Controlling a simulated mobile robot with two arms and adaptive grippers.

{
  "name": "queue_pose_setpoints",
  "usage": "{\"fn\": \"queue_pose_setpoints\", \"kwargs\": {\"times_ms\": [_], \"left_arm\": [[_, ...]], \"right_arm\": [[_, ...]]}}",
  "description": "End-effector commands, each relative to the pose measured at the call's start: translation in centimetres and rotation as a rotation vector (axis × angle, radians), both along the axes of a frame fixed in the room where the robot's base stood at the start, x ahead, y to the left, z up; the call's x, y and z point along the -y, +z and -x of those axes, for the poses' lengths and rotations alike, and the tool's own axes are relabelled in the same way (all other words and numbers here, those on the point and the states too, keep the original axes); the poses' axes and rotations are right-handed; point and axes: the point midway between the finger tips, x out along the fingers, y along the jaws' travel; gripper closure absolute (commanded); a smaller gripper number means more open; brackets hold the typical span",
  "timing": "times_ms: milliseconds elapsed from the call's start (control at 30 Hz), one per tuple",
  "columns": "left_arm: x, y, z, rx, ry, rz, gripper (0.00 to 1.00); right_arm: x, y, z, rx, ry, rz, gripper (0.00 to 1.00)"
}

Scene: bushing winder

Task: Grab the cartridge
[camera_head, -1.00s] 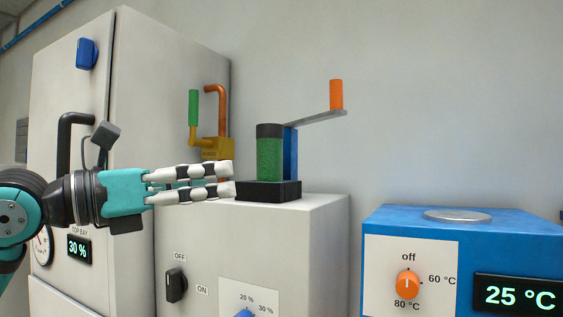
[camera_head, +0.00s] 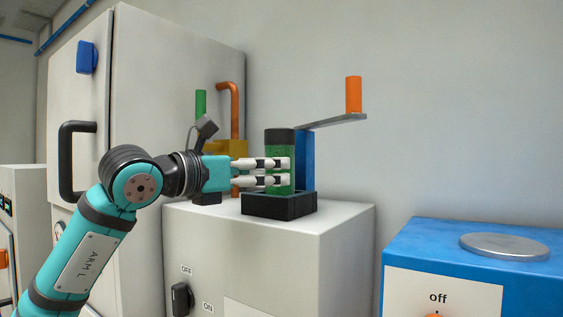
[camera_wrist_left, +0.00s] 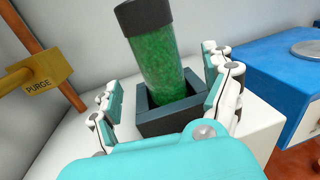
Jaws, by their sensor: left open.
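The cartridge (camera_head: 279,150) is a green cylinder with a dark cap. It stands upright in a black square holder (camera_head: 279,206) on top of a white cabinet. It also shows in the left wrist view (camera_wrist_left: 158,70), where its base sits inside the holder (camera_wrist_left: 170,121). My left gripper (camera_head: 288,172) is at the cartridge, its white fingers level with the lower half of the green body. In the left wrist view the left gripper (camera_wrist_left: 170,108) is open, with one finger on each side of the cartridge and gaps visible. My right gripper is not in view.
A blue post (camera_head: 306,158) with a crank and orange handle (camera_head: 353,94) rises beside the cartridge. A yellow PURGE block (camera_wrist_left: 36,75) and orange pipe stand to the left. A blue heater box (camera_head: 450,258) stands at the right.

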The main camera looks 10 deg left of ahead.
Motion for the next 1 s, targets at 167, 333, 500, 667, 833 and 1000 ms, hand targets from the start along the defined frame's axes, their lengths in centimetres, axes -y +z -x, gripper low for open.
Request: {"fn": "queue_pose_setpoints", "kwargs": {"times_ms": [167, 333, 500, 667, 833, 1000], "left_arm": [[0.6, 0.2, -0.9, -0.001, 0.0, -0.001, 0.16], [1.9, 0.9, -3.0, -0.002, -0.002, 0.0, 0.16], [2.9, 0.6, -4.7, -0.001, -0.001, 0.0, 0.16], [3.0, 0.3, -5.0, 0.001, 0.0, 0.001, 0.16], [3.0, 0.3, -5.0, 0.001, 0.0, 0.0, 0.23], [3.0, 0.3, -5.0, 0.001, 0.0, 0.0, 0.45]], "right_arm": [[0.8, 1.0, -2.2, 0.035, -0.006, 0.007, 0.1], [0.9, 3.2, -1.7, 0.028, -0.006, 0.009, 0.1], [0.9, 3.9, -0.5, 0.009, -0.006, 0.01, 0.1], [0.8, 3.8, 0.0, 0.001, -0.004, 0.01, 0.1], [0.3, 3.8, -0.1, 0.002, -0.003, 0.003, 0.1], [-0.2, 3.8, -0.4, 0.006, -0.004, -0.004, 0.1]]}}
